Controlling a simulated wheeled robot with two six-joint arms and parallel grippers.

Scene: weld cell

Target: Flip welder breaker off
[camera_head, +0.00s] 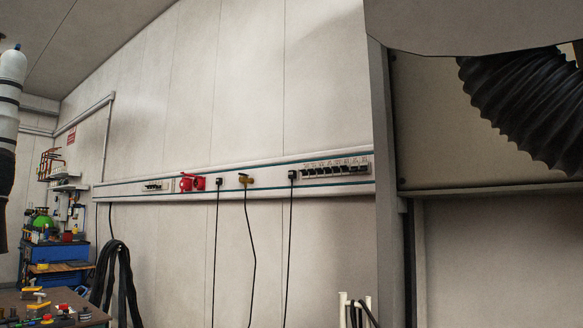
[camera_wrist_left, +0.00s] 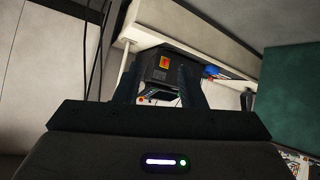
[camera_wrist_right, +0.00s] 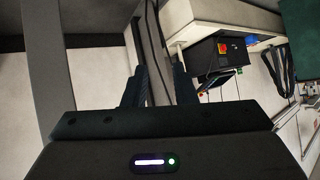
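A row of breakers with dark levers (camera_head: 336,169) sits at the right end of the wall trunking in the head view. A smaller breaker group (camera_head: 156,186) sits near its left end. I cannot read labels, tell which is the welder's, or see lever positions clearly. A black box with a red-and-yellow switch (camera_wrist_left: 164,63) shows beyond my left gripper (camera_wrist_left: 160,78); it also shows in the right wrist view (camera_wrist_right: 222,48). My left gripper is open and empty. My right gripper (camera_wrist_right: 156,78) is open and empty. Neither gripper shows in the head view, and neither wrist view shows the breakers.
Red sockets (camera_head: 193,183) and plugs with hanging black cables (camera_head: 291,178) line the trunking (camera_head: 130,190). A grey post (camera_head: 385,180) and a black ribbed hose (camera_head: 520,105) are at right. A cluttered table (camera_head: 40,300) stands lower left. The wall above the trunking is clear.

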